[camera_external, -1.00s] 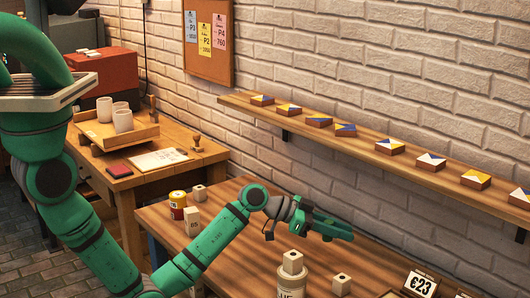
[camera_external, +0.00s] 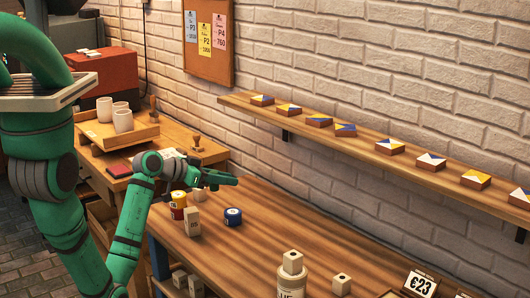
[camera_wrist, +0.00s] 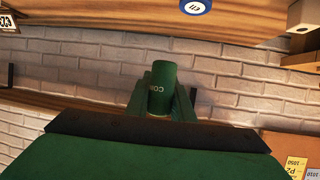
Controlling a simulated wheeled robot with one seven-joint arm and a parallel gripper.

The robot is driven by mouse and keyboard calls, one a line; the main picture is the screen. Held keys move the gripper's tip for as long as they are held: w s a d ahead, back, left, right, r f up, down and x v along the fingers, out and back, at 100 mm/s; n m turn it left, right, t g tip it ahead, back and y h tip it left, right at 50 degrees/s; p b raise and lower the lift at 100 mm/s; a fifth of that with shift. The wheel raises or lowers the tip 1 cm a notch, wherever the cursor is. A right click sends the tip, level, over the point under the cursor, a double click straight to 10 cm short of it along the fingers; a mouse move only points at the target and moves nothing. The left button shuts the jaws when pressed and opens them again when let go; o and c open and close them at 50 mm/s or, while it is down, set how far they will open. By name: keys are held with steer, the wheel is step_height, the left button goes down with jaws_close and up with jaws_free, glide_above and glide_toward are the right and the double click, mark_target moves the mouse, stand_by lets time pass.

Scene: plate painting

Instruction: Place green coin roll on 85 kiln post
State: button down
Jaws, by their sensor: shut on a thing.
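The green coin roll (camera_wrist: 160,88) is a dark green cylinder with partial lettering, held between the fingers of my gripper (camera_wrist: 160,100) in the wrist view. In the external view my gripper (camera_external: 222,179) is above the back left of the table, and the roll is hard to make out there. A pale post (camera_external: 193,221) marked like 115 stands upright below it. Other pale posts are a short one (camera_external: 342,284) at the front right and one on top of a jar (camera_external: 292,262). I cannot read 85 on any post.
A red and yellow can (camera_external: 178,206) and a blue can (camera_external: 233,216) stand close to the marked post. A glue jar (camera_external: 291,286) and a price sign (camera_external: 421,284) are at the front. The shelf (camera_external: 350,137) of tiles runs along the wall. The table's middle is clear.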

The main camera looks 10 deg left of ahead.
steer(key=a+r+n+t+y, duration=0.1)
steer(key=a+n, duration=0.1)
steer(key=a, duration=0.6)
step_height(320, 180, down, 8)
steer(key=shift+w, duration=0.25)
steer(key=shift+f, duration=0.1)
steer(key=c, duration=1.5)
jaws_free()
steer(key=shift+c, duration=0.2)
